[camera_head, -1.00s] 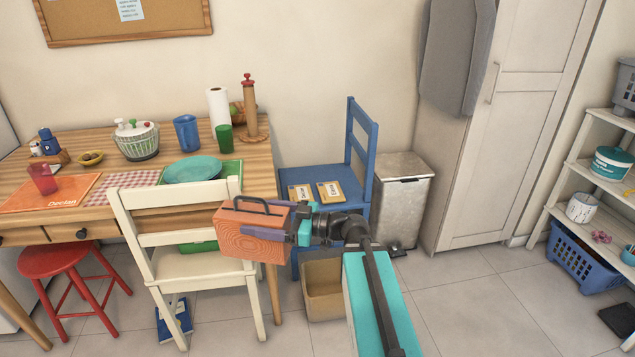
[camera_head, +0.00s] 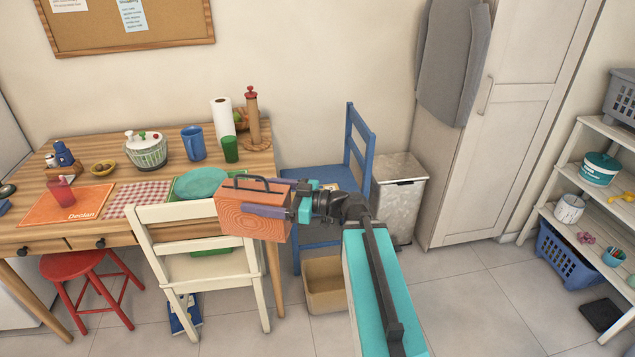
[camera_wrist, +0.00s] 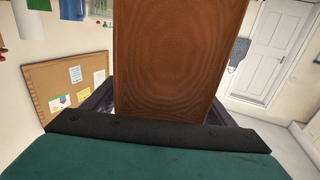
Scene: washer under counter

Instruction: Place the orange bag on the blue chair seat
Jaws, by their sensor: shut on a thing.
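The orange bag (camera_head: 243,219), box-shaped with a wood-like pattern and a dark handle on top, is held in my gripper (camera_head: 283,213). In the head view it hangs in the air in front of the white chair and the table edge, left of the blue chair. The wrist view shows the bag (camera_wrist: 165,55) filling the middle, between the jaws. The blue chair (camera_head: 360,150) stands right of the table with its backrest to the right.
A wooden table (camera_head: 262,165) with dishes stands left. A white chair (camera_head: 165,222) is in front of it. A cardboard box (camera_head: 323,285) sits on the floor before the blue chair. A grey bin (camera_head: 400,200) stands right of that chair.

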